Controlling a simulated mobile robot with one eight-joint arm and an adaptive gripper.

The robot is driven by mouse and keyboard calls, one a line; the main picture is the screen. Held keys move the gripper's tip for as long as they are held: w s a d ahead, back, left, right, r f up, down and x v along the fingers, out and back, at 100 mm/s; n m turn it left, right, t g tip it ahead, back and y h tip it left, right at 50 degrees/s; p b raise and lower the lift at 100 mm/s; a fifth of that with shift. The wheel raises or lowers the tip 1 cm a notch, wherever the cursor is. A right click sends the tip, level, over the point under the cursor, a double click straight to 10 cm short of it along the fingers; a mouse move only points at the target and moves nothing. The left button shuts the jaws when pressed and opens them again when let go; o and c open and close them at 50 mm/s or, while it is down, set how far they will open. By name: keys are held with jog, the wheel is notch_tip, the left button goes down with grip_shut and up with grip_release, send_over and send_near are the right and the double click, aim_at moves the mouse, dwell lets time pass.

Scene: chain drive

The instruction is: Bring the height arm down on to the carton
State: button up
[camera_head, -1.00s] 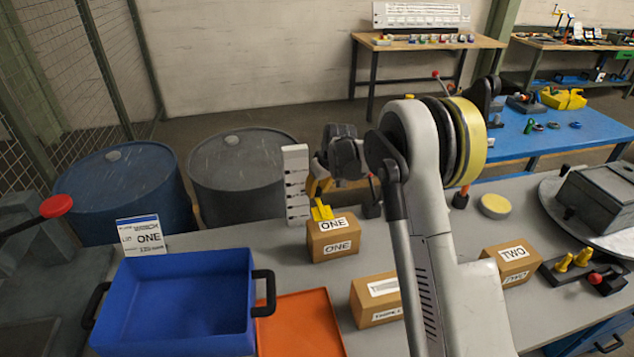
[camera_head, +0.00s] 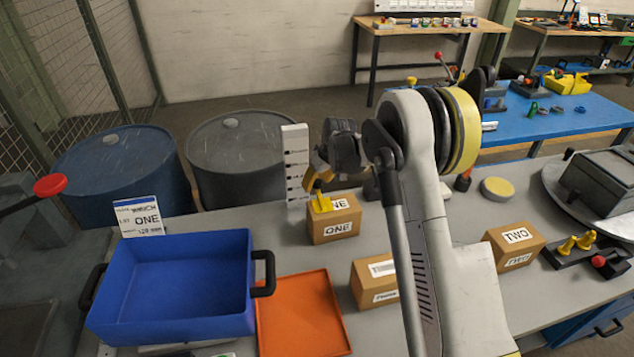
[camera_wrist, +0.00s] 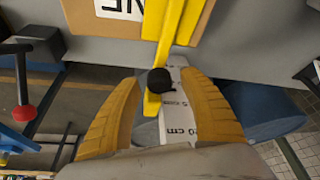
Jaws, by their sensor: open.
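The carton marked ONE (camera_head: 335,228) stands upright on the grey bench and also shows in the wrist view (camera_wrist: 90,18). Behind its left side rises the white height scale (camera_head: 296,165), also in the wrist view (camera_wrist: 178,128). The yellow height arm (camera_head: 322,204) reaches over the carton's top and hides part of its label. I cannot tell whether it touches. In the wrist view the height arm (camera_wrist: 172,30) carries a black knob (camera_wrist: 160,80). My gripper (camera_wrist: 160,88) is open, its yellow fingers either side of the knob and scale. It shows behind the carton (camera_head: 316,178).
A blue bin (camera_head: 180,325) and an orange tray (camera_head: 300,315) are at front left. Another carton (camera_head: 375,283) sits in front, partly behind my arm. Carton TWO (camera_head: 514,246) is to the right. Blue and grey drums (camera_head: 235,160) stand behind the bench.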

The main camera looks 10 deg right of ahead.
jog(key=v, duration=1.2)
jog(key=shift+s, duration=0.1)
jog(key=s+a+r+m+t+h+b, duration=0.1)
jog(key=s+r, duration=0.3)
jog(key=s, duration=0.4)
jog(key=s+a+r+m+b, duration=0.1)
jog(key=s+r+b, duration=0.1)
jog(key=s+r, duration=0.5)
jog(key=s+f+m+t+b, duration=0.1)
jog(key=s+f, duration=0.3)
jog(key=s, duration=0.7)
jog(key=s+f+m+t+b, duration=0.1)
jog(key=s+f, duration=0.3)
jog(key=s, duration=0.7)
jog(key=shift+s+h, duration=0.35)
jog(key=shift+h, duration=0.05)
